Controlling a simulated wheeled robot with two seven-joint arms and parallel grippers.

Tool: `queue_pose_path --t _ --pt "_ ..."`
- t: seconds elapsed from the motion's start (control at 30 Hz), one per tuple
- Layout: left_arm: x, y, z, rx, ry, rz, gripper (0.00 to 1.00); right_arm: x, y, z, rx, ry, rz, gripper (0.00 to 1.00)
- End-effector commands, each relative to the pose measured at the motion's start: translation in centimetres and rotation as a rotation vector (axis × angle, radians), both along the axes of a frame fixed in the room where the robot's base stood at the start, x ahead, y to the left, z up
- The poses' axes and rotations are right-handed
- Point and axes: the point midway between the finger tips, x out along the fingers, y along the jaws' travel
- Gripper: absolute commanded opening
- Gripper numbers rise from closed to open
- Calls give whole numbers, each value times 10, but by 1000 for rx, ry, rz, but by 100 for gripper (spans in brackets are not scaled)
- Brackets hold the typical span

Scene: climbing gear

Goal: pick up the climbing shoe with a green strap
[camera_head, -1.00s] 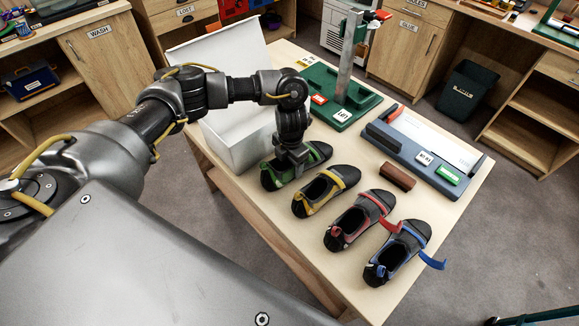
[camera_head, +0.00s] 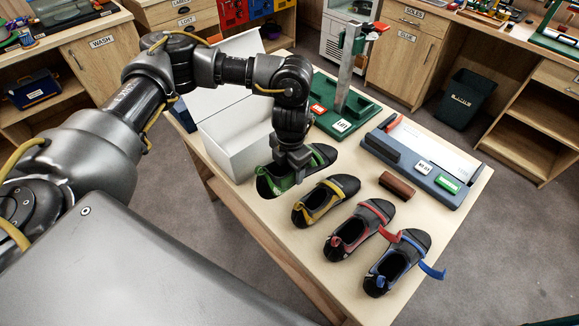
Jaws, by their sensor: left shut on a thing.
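The climbing shoe with a green strap (camera_head: 323,158) is dark with green trim and is the farthest of a row of shoes. My left gripper (camera_head: 292,166) comes down on it from above and is shut on it, covering its middle. The shoe looks slightly raised from the table, but the gap is hard to see. The fingertips are partly hidden against the shoe. My right gripper is out of view.
Shoes with yellow (camera_head: 318,207), red (camera_head: 348,233) and blue (camera_head: 386,268) trim stand nearer on the table. An open white box (camera_head: 238,148) is beside the held shoe.

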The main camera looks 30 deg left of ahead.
Motion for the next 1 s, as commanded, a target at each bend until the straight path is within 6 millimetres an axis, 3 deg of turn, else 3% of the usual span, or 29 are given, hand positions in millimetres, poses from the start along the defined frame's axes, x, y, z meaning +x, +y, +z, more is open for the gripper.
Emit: queue_pose_path --t 0.2,0.4,0.83,1.0 --pt "-39 -20 20 1 -1 -8 33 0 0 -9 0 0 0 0" --pt "-65 -33 33 1 -1 -5 33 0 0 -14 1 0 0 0" --pt "-83 -42 43 0 0 1 33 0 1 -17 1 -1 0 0" --pt "-84 -40 53 0 4 6 33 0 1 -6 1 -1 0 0"
